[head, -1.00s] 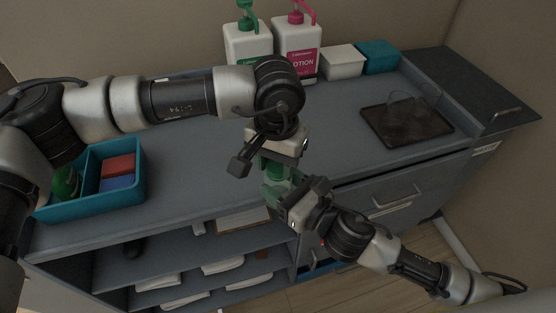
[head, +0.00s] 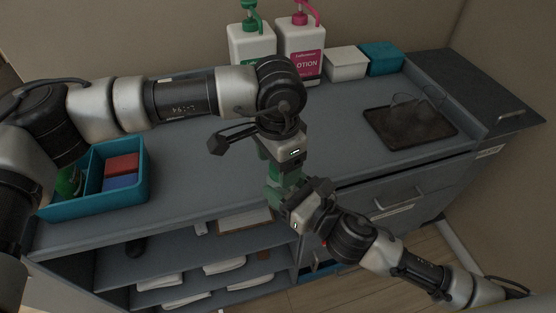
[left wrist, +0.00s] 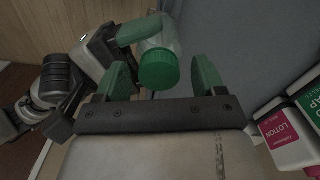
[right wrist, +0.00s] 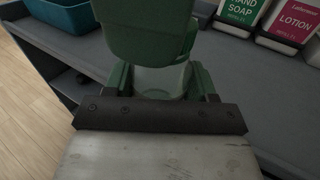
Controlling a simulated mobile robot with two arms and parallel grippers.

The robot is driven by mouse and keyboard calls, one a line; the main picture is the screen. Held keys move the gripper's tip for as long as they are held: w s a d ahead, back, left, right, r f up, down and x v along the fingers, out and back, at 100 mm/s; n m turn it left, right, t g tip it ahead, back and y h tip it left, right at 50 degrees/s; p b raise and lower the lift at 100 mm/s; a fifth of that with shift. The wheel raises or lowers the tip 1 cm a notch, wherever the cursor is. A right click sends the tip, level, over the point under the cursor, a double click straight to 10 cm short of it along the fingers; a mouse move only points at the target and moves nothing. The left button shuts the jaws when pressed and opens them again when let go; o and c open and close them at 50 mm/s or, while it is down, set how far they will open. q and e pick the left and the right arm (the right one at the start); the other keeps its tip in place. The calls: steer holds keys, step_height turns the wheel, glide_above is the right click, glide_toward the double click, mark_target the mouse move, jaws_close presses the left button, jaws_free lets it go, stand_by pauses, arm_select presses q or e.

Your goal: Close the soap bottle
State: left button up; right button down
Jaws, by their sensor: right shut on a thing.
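My right gripper (right wrist: 160,82) is shut on the clear soap bottle (right wrist: 155,80), holding it off the counter's front edge. In the left wrist view the bottle's green cap (left wrist: 158,71) sits at the end of the bottle facing that camera. My left gripper (left wrist: 160,80) is open, one green finger on each side of the cap, with gaps visible on both sides.
The grey counter (head: 200,160) has a teal divided box (head: 140,190) at left, a hand soap bottle (head: 251,42) and lotion bottle (head: 301,50) at the back, white (head: 346,62) and teal (head: 381,58) boxes, and a dark tray (head: 395,135) with glasses at right. Open shelves lie below.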

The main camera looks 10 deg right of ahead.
arm_select(q)
steer(key=shift+s+r, duration=0.1)
steer(key=shift+r, duration=2.2)
steer(key=shift+c, duration=0.3)
